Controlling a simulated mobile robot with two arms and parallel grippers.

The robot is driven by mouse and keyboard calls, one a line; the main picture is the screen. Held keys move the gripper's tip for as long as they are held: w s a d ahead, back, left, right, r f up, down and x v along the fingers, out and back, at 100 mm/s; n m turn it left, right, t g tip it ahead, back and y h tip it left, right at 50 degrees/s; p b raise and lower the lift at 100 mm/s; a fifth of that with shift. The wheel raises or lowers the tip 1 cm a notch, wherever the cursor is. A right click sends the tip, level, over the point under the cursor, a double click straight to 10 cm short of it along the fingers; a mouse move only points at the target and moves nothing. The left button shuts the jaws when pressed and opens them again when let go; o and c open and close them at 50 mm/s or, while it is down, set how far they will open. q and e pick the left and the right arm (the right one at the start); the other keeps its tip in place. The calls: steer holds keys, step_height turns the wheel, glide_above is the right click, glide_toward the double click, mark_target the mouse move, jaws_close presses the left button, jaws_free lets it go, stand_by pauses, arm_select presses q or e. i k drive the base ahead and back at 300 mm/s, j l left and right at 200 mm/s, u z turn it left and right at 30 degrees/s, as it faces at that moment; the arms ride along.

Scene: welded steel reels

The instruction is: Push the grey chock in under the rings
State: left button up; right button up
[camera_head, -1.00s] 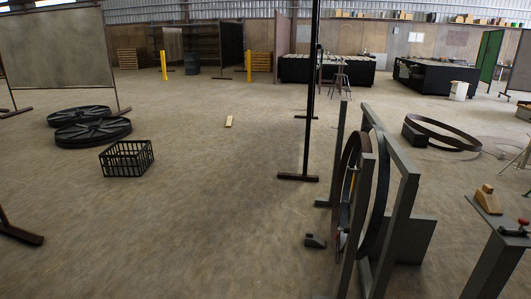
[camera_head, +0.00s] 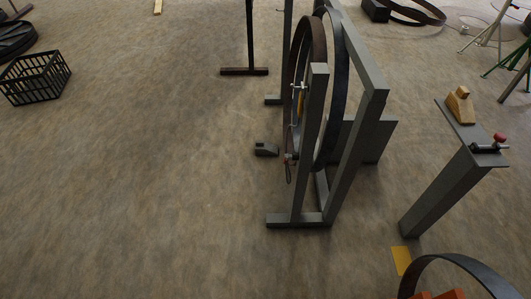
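The grey chock (camera_head: 266,149) is a small dark grey block with a raised part. It lies on the floor just left of a grey steel frame (camera_head: 318,150). Two large rings stand upright in the frame: a brown one (camera_head: 293,60) at the left and a dark grey one (camera_head: 340,90) at the right. The chock shows beside the rings at their left, with floor visible around it. The lowest parts of the rings are partly hidden by the frame's posts. Neither of my grippers is in view.
A pedestal (camera_head: 440,195) with a wooden block (camera_head: 460,104) and a red-knobbed clamp (camera_head: 498,143) stands at the right. A dark hoop (camera_head: 450,262) with orange pieces is at the bottom right. A black crate (camera_head: 37,76) is at the left.

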mark_target(262, 147)
steer(key=i, duration=0.1)
steer(key=i+z, duration=0.1)
steer(key=z, duration=0.65)
steer(key=i+j+z, duration=0.2)
steer(key=j, duration=0.15)
steer(key=i+j+z, duration=0.2)
steer(key=j, duration=0.15)
steer(key=i+j+z, duration=0.2)
steer(key=j, duration=0.2)
steer(key=j+z, duration=0.2)
steer(key=j, duration=0.2)
